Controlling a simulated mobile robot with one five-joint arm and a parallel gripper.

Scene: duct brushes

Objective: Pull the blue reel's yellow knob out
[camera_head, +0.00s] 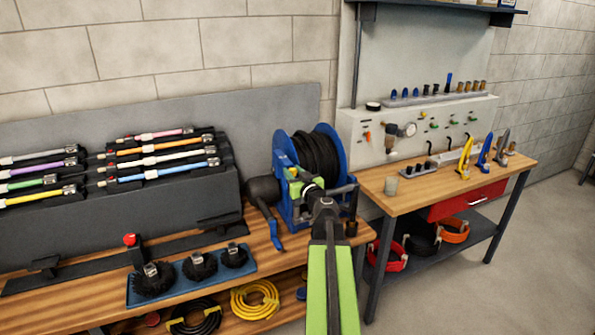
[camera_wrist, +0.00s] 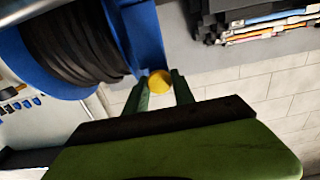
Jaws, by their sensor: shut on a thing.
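The blue reel (camera_head: 283,155) stands on the wooden bench, wound with black hose (camera_head: 318,152). In the wrist view the reel's blue frame (camera_wrist: 143,35) and black hose (camera_wrist: 75,40) fill the upper left. The yellow knob (camera_wrist: 159,82) sits at the frame's lower end, between the fingers of my gripper (camera_wrist: 160,88). My gripper is shut on the knob. How far out the knob is cannot be told.
A blue tray (camera_head: 190,273) of round black brushes lies on the bench. A rack of coloured rods (camera_head: 110,180) stands at left. A second bench (camera_head: 410,195) with a panel stands at right.

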